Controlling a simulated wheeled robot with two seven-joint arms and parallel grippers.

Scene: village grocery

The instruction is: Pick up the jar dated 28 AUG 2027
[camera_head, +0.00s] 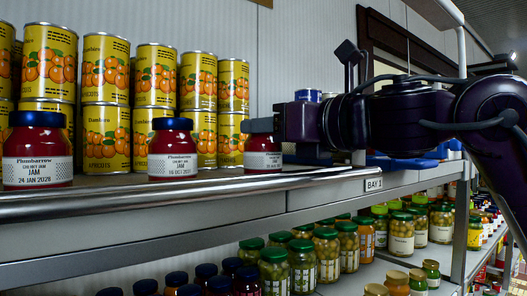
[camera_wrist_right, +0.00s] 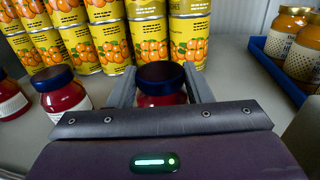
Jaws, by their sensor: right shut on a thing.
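Three red jam jars with white labels stand on the upper shelf. The left jar (camera_head: 37,152) has a blue lid and reads 24 JAN 2028. The middle jar (camera_head: 173,150) has a date too small to read surely. My right gripper (camera_head: 262,126) reaches in from the right and is shut on the right jar (camera_head: 263,160), with its fingers around the lid area. That jar's date is too small to read; its lid is mostly hidden by the gripper. In the right wrist view the held jar (camera_wrist_right: 162,98) sits between the two fingers. My left gripper is not in view.
Stacked yellow apricot cans (camera_head: 105,100) stand close behind the jars. A blue tray (camera_wrist_right: 268,62) with orange jars is to the right in the wrist view. A metal rail (camera_head: 190,187) edges the shelf. Green-lidded jars (camera_head: 326,250) fill the shelf below.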

